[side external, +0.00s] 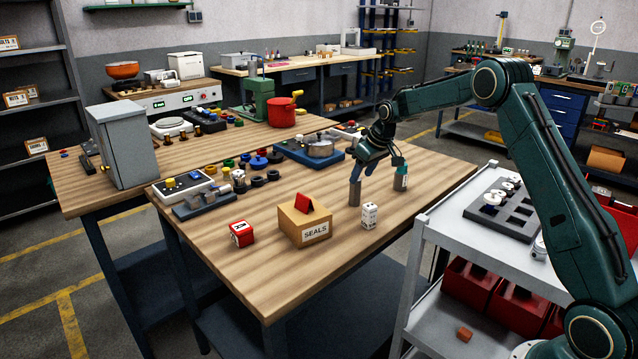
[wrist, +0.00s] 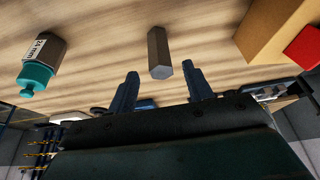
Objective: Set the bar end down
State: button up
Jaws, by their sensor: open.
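The bar end is a short grey-brown hexagonal piece (side external: 354,193) standing upright on the wooden bench. It also shows in the wrist view (wrist: 159,50), its end face towards my gripper. My gripper (side external: 368,166) is just above and beside it, fingers spread. In the wrist view my gripper (wrist: 162,80) is open with nothing held between its fingers, and the bar end appears in the gap between the fingertips. Whether a finger touches it I cannot tell.
A grey piece with a teal top (side external: 401,178), labelled 24 mm in the wrist view (wrist: 38,60), stands close by. A white labelled block (side external: 369,216), a SEALS box (side external: 304,222) and a red block (side external: 242,233) stand nearer the front. The front bench corner is clear.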

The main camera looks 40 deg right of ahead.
jog(key=shift+v, duration=1.95)
jog(key=s+a+r, duration=1.4)
jog(key=s+a, duration=0.1)
jog(key=s, duration=0.2)
jog(key=s+a+f, duration=0.1)
jog(key=s+a, duration=0.2)
jog(key=s, duration=0.8)
jog(key=s+a+f+t, duration=0.1)
jog(key=s+a, duration=0.3)
jog(key=s, duration=0.7)
jog(key=shift+s+f, duration=0.4)
jog(key=shift+f, duration=0.05)
